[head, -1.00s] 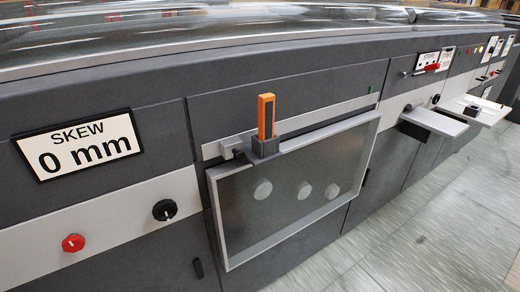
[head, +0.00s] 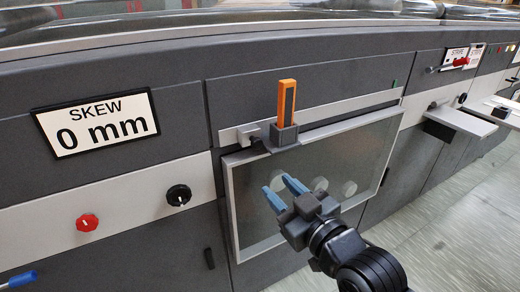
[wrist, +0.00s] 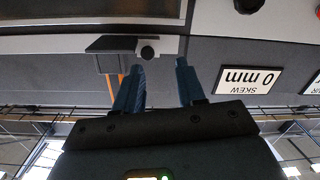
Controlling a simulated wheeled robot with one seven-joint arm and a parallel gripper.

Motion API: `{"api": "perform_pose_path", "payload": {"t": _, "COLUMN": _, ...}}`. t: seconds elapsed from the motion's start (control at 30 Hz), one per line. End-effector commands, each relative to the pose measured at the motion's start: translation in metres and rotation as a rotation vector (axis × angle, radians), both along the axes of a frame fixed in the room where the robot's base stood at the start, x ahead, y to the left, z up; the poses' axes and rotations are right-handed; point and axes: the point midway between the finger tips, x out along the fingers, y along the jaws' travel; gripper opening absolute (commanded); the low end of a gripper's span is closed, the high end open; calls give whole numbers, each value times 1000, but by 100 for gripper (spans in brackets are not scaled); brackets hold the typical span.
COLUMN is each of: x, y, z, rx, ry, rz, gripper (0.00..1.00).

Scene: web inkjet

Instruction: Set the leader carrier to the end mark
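The leader carrier (head: 285,138) is a dark block with an upright orange handle (head: 287,99). It sits near the left end of a light rail (head: 340,106) above a glazed panel. A small green mark (head: 395,84), apparently the end mark, is at the rail's right end, well apart from the carrier. My gripper (head: 282,189) has blue fingers spread apart with nothing between them, below the carrier and in front of the panel. In the upside-down wrist view, the carrier (wrist: 112,44) is beyond my gripper (wrist: 160,64). A finger partly hides the orange handle there.
The glazed panel (head: 258,226) has a raised light frame. A "SKEW 0 mm" sign (head: 96,121), a black knob (head: 179,195) and a red knob (head: 87,223) are at the left. A light shelf (head: 462,121) juts out at the right. The floor (head: 455,220) in front looks clear.

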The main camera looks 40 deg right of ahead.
Motion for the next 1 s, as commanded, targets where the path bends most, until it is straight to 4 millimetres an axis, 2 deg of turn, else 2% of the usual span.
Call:
{"api": "perform_pose_path", "payload": {"t": 0.03, "x": 12, "y": -9, "z": 8, "rx": -14, "ry": -15, "rz": -11, "gripper": 39}}
{"api": "perform_pose_path", "payload": {"t": 0.1, "x": 24, "y": -18, "z": 16, "rx": -29, "ry": -21, "rz": -21, "gripper": 39}}
{"api": "perform_pose_path", "payload": {"t": 0.3, "x": 39, "y": -30, "z": 28, "rx": -48, "ry": -27, "rz": -32, "gripper": 39}}
{"api": "perform_pose_path", "payload": {"t": 0.47, "x": 53, "y": -34, "z": 29, "rx": -50, "ry": -28, "rz": -33, "gripper": 39}}
{"api": "perform_pose_path", "payload": {"t": 0.8, "x": 100, "y": -47, "z": 29, "rx": -50, "ry": -28, "rz": -32, "gripper": 39}}
{"api": "perform_pose_path", "payload": {"t": 1.0, "x": 112, "y": -51, "z": 28, "rx": -49, "ry": -27, "rz": -32, "gripper": 39}}
